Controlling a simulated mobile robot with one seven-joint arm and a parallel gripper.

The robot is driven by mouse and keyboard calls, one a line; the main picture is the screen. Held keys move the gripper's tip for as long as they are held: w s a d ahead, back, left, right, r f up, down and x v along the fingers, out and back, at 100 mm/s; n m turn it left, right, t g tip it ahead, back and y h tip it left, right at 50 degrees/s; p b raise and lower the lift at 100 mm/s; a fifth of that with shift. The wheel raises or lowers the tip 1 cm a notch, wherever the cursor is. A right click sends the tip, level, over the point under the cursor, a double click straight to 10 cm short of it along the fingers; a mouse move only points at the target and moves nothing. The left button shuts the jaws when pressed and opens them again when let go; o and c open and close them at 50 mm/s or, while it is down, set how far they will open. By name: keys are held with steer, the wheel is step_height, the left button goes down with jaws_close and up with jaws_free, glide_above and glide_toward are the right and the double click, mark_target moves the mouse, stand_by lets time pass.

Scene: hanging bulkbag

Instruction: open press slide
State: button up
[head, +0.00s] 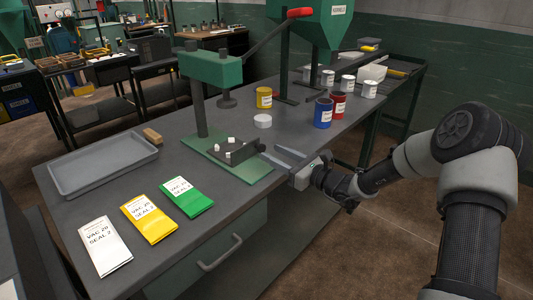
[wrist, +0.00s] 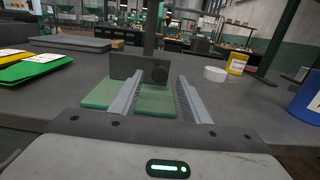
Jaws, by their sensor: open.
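The green press (head: 210,68) stands on the bench, with a lever that ends in a red grip (head: 300,13). Its green base plate (head: 215,172) carries a dark slide (head: 236,152) with small white pieces on it. A round dark knob (head: 261,147) is on the slide's end facing my gripper. In the wrist view the slide's dark front plate (wrist: 125,67) and knob (wrist: 159,74) are straight ahead. My gripper (head: 270,152) is open and low over the bench edge. Its fingers (wrist: 160,84) point at the knob, one on each side in the picture. Contact cannot be told.
A grey tray (head: 103,168) and white, yellow and green packets (head: 187,197) lie on the bench left of the press. A white round lid (head: 263,121), a yellow can (head: 264,98) and blue can (head: 323,113) stand to the right. A drawer handle (head: 220,254) juts from the bench front.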

mark_target(263, 148)
steer(key=shift+x, duration=1.95)
